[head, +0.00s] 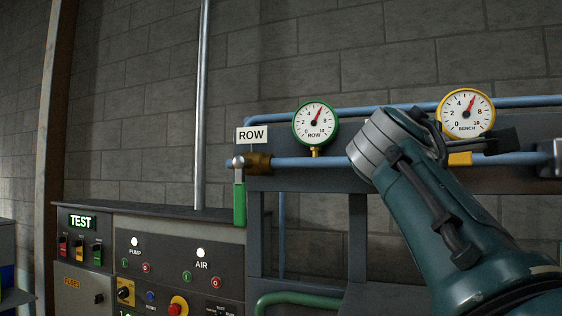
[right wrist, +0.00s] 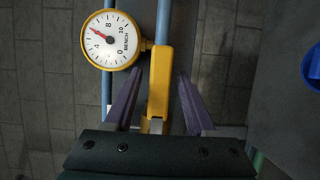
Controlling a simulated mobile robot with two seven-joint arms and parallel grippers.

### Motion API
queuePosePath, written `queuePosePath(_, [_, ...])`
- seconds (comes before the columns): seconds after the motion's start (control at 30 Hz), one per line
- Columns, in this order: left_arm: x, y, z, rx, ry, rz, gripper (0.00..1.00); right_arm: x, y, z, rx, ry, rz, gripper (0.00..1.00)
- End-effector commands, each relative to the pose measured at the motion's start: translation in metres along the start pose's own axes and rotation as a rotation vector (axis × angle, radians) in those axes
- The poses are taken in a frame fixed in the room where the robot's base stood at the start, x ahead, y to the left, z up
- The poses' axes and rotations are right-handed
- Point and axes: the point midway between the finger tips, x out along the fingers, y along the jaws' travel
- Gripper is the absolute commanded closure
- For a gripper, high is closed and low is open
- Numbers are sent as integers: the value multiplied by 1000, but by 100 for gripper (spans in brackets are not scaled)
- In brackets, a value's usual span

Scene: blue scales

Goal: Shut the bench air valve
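The bench air valve's yellow handle (right wrist: 159,70) lies along the blue pipe in the right wrist view. Only a short yellow piece of it (head: 460,159) shows in the head view, behind my right arm. My right gripper (right wrist: 160,88) is open, with one purple finger on each side of the handle. Gaps show between the handle and both fingers, the narrower on the right. My left gripper is out of view.
The ROW valve's green handle (head: 239,204) hangs straight down at left, under the ROW sign (head: 252,135) and green-rimmed ROW gauge (head: 316,122). A control panel (head: 170,254) with lamps and buttons stands at lower left. A green pipe (head: 290,298) runs low in the middle.

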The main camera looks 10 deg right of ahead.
Motion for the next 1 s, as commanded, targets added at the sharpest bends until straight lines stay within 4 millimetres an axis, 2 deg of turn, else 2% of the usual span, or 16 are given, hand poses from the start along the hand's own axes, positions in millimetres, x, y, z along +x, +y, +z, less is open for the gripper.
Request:
queuePosePath(0.07, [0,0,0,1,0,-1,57,0,0,0,0,0,0,55])
queuePosePath(0.47, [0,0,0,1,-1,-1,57,0,0,0,0,0,0,100])
queuePosePath(1.0, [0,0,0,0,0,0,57,1,0,0,0,0,0,100])
